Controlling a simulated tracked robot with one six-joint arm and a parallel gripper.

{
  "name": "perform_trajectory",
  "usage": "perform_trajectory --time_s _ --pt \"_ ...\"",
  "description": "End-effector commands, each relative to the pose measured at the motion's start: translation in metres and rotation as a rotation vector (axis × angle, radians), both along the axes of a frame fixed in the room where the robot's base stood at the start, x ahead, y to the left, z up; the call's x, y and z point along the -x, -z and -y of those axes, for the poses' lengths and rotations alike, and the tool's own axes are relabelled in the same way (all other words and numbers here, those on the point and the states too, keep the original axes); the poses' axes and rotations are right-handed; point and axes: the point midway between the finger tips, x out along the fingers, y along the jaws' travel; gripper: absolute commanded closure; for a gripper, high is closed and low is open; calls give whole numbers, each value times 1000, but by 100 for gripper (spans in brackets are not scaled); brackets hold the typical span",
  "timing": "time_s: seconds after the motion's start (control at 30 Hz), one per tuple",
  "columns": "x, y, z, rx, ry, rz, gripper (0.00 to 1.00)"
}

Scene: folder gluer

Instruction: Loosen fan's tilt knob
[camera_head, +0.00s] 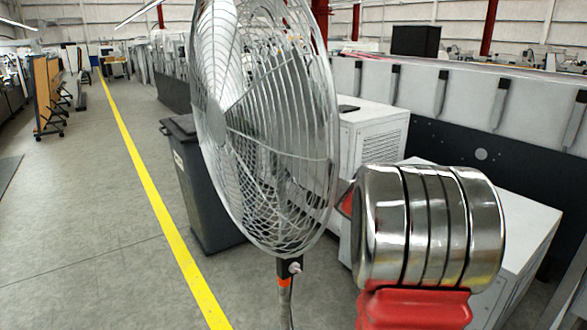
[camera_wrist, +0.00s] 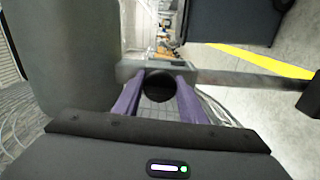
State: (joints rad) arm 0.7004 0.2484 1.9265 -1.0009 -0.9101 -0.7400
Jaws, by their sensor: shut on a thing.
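The fan (camera_head: 265,125) stands in the middle of the head view, with a large round wire cage on a thin pole (camera_head: 285,308). In the wrist view, the dark round tilt knob (camera_wrist: 158,87) sits between the two purple fingers of my gripper (camera_wrist: 159,80), which are shut on it, one on each side. A grey bar or bracket runs just beyond the knob. Part of the wire cage shows at the lower left of the wrist view. My gripper and the tilt knob cannot be made out in the head view.
A dark grey bin (camera_head: 205,190) stands behind the fan to the left. White machine cabinets (camera_head: 375,140) stand to the right. A yellow floor line (camera_head: 150,185) runs along a clear grey floor on the left. Large grey body (camera_wrist: 70,60) fills the wrist view's left.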

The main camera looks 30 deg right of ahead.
Motion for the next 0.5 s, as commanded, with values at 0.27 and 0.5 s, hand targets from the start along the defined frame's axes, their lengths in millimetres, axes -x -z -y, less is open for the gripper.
perform_trajectory --time_s 0.27,0.5 --pt "0 4 -2 -3 -4 -7 49" --pt "0 2 -1 -2 -2 -4 45"
